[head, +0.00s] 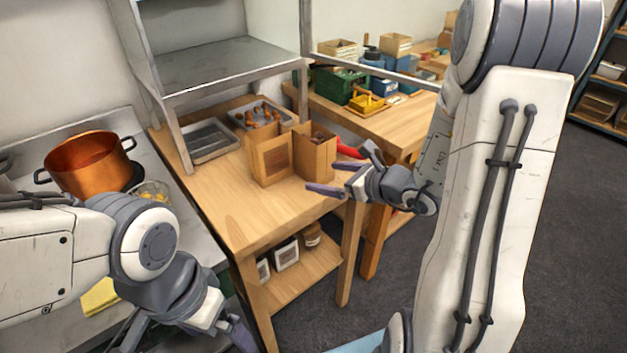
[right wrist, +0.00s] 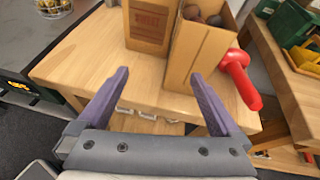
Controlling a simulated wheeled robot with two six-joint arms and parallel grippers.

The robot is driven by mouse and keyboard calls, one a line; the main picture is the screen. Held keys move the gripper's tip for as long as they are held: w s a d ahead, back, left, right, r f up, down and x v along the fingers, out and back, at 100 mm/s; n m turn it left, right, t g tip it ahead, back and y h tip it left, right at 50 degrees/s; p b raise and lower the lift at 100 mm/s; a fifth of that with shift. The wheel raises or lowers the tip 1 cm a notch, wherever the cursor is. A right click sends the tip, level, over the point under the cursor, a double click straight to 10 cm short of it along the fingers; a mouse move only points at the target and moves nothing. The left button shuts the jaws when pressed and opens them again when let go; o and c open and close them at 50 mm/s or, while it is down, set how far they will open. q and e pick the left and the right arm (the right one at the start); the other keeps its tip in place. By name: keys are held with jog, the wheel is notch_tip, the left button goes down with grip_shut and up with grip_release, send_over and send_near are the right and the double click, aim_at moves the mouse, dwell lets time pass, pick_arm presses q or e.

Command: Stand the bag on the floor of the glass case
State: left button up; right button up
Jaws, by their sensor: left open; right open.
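Two brown open-topped bags stand upright side by side on the wooden table. The left bag (head: 270,160) has a printed front panel, also seen in the right wrist view (right wrist: 149,24). The right bag (head: 317,157) holds chestnuts (right wrist: 212,17), with a red handle (right wrist: 239,80) beside it. My right gripper (head: 345,174) is open and empty in front of the bags, apart from them. My left gripper (head: 185,338) is open at the lower left, away from the bags.
Two metal trays, one empty (head: 208,141) and one with chestnuts (head: 262,115), lie behind the bags. A copper pot (head: 88,163) sits on the left counter. A second table at the back right holds a green crate (head: 334,84) and yellow scale (head: 366,103). The table's front left is clear.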

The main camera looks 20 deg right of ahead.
aim_at(325, 164)
jog(key=d, duration=0.1)
jog(key=m, duration=0.1)
jog(key=w+d+m+t+h, duration=0.1)
jog(key=shift+w+d+r, duration=0.1)
jog(key=shift+d+r, duration=0.15)
jog(key=shift+d, duration=0.1)
jog(key=x, duration=0.4)
jog(key=shift+w+d, duration=0.15)
jog(key=shift+w, duration=0.15)
jog(key=x, duration=0.2)
jog(key=p+x, duration=0.1)
jog(key=x, duration=0.2)
jog(key=shift+w+d, duration=0.15)
jog(key=shift+w, duration=0.3)
jog(key=c, duration=1.5)
grip_shut()
jog(key=shift+r, duration=0.15)
